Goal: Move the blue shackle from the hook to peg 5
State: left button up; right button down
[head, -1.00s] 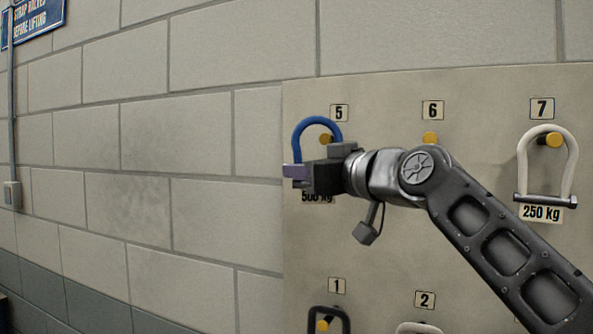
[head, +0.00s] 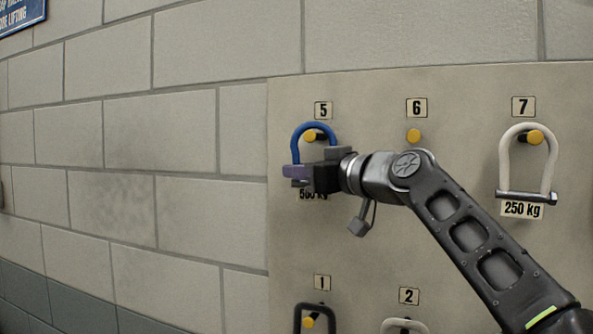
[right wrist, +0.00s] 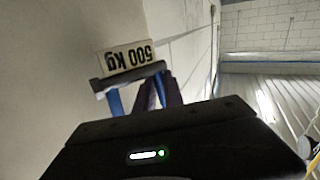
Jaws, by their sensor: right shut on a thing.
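The blue shackle (head: 314,126) is upright at peg 5 in the head view, its bow up. The yellow end of peg 5 (head: 310,135) shows inside the bow, a little below its top. I cannot tell how deep the peg reaches through it. My right gripper (head: 298,172) is shut on the shackle's lower part, hiding much of its legs. In the right wrist view, the shackle's blue legs (right wrist: 116,102) and dark pin show by my fingers, against the 500 kg label (right wrist: 125,58). My left gripper is not in view.
A white shackle (head: 503,165) hangs on peg 7 above a 250 kg label. Below, a black shackle (head: 299,318) hangs at peg 1 and a pale one (head: 401,325) shows at 2. Bare block wall lies left of the board.

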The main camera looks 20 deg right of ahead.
jog(key=shift+w+d+f, duration=0.1)
jog(key=shift+d+f, duration=0.05)
jog(key=shift+f, duration=0.05)
dwell(0.6)
jog(key=c, duration=1.4)
grip_release()
jog(key=shift+f, duration=0.1)
jog(key=shift+o, duration=0.2)
jog(key=b+v, duration=0.3)
jog(key=v, duration=0.4)
jog(key=shift+s+b, duration=0.35)
jog(key=shift+b, duration=0.05)
jog(key=shift+d, duration=0.1)
